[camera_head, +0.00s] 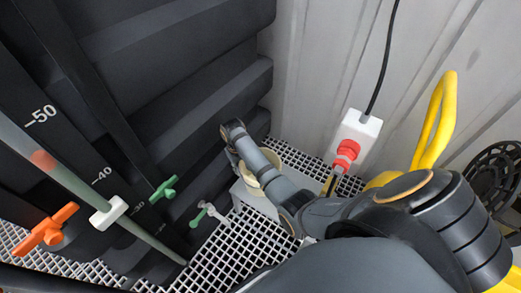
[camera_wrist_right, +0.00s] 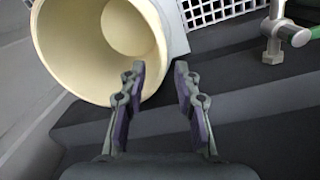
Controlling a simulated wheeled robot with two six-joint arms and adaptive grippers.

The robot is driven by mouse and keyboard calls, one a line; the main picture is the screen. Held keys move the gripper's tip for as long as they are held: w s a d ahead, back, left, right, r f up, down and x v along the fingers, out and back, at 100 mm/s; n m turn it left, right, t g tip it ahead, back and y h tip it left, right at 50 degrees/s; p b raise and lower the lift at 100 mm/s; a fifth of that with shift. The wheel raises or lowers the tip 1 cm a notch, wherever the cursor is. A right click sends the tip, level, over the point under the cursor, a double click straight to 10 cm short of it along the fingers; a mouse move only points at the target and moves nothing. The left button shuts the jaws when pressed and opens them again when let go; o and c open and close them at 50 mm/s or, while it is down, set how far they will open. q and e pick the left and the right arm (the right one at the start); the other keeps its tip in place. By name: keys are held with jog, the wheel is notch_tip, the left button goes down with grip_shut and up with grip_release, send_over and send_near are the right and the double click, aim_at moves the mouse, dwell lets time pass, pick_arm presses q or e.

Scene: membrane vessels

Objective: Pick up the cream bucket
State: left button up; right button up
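The cream bucket (camera_wrist_right: 60,45) fills the upper left of the right wrist view, its round mouth facing the camera. In the head view the bucket (camera_head: 248,175) is mostly hidden behind my right forearm and wrist. My right gripper (camera_wrist_right: 160,68) is open, with nothing held. In the wrist view one finger overlaps the bucket's mouth and the other lies just outside its wall, so the rim appears between them; contact cannot be told. In the head view the right gripper (camera_head: 232,138) is beside the dark ribbed tank. My left gripper is not in view.
The bucket is at a pale box (camera_head: 252,197) on the white grating (camera_head: 235,250). Green-handled (camera_head: 163,189) and orange-handled (camera_head: 46,229) valves are at left. A white box with a red plug (camera_head: 347,150) and a yellow rail (camera_head: 436,120) are at right.

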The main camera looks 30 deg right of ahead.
aim_at(246, 181)
jog(key=f+b, duration=0.1)
jog(key=f, duration=0.2)
jog(key=shift+d+f, duration=0.2)
jog(key=shift+f, duration=0.4)
jog(key=shift+d+f+b, duration=0.1)
jog(key=shift+f+b, duration=0.4)
jog(key=shift+b, duration=0.05)
notch_tip(246, 181, down, 3)
jog(key=shift+s+d+r+b, duration=0.1)
jog(key=shift+d+b, duration=0.05)
jog(key=shift+b, duration=0.65)
jog(key=shift+f, duration=0.3)
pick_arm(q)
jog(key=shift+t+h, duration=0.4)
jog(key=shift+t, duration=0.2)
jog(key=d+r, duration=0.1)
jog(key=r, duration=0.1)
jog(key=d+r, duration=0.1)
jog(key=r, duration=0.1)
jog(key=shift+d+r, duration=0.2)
pick_arm(e)
jog(key=shift+c, duration=0.2)
grip_shut()
